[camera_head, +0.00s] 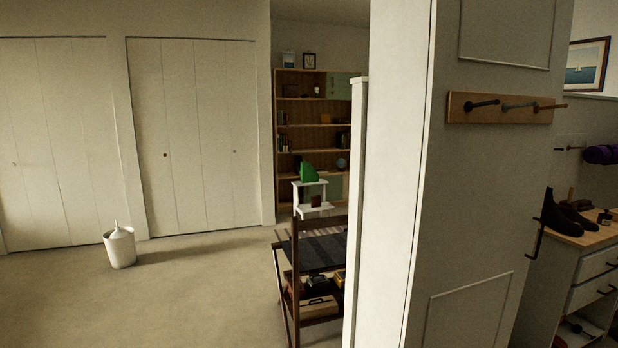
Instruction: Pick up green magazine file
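A green magazine file (309,173) with a slanted top edge stands on the upper level of a small white stand (312,197). The stand shows behind a dark wooden rack, left of the white door edge. My gripper is not in view.
A white door (475,200) with a hook rail (500,108) fills the right middle and hides part of the room beyond. The dark wooden rack (297,280) with a box on its lower shelf stands beside it. A white bin (119,248) stands left. Floor (190,295) is clear between them.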

